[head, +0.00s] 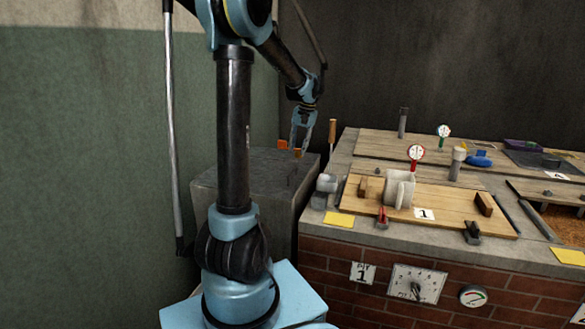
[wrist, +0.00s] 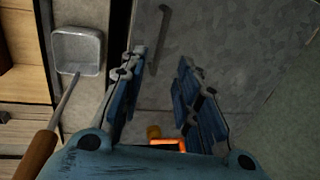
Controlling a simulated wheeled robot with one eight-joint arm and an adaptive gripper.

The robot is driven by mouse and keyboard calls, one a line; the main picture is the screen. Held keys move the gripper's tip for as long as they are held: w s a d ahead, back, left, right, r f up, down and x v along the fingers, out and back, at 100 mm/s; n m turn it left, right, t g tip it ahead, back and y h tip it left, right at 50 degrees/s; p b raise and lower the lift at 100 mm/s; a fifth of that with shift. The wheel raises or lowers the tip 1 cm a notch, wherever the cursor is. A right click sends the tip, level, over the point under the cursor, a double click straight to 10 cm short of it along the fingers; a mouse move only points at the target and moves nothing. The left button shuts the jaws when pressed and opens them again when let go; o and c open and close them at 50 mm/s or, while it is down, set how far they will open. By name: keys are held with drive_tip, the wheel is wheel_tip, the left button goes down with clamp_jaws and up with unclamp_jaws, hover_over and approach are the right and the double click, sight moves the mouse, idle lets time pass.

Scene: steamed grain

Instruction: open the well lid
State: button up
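A grey metal box (head: 245,195) stands against the wall, left of the brick counter. Its flat grey top, which looks like the well lid (head: 245,165), lies level and appears closed. A thin dark bar handle (head: 292,173) sits near its right side. In the wrist view the mottled metal lid (wrist: 235,60) fills the right half, with the bar handle (wrist: 160,40) near its left edge. My gripper (head: 301,150) hangs above the right part of the lid, fingers down. In the wrist view its fingers (wrist: 152,92) are apart with nothing between the tips. I cannot tell its exact height.
A scoop (wrist: 77,50) with a wooden handle (wrist: 38,152) lies left of the lid in the wrist view. An orange piece (wrist: 168,142) shows below my gripper.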

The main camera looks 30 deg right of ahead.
sight(293, 170)
drive_tip(key=f, duration=0.3)
drive_tip(key=w+f, duration=0.1)
drive_tip(key=f, duration=0.2)
drive_tip(key=a+f, duration=0.1)
drive_tip(key=f, duration=0.2)
drive_tip(key=shift+w+a+f, duration=0.1)
drive_tip(key=shift+w+f, duration=0.05)
drive_tip(key=shift+w, duration=0.05)
clamp_jaws()
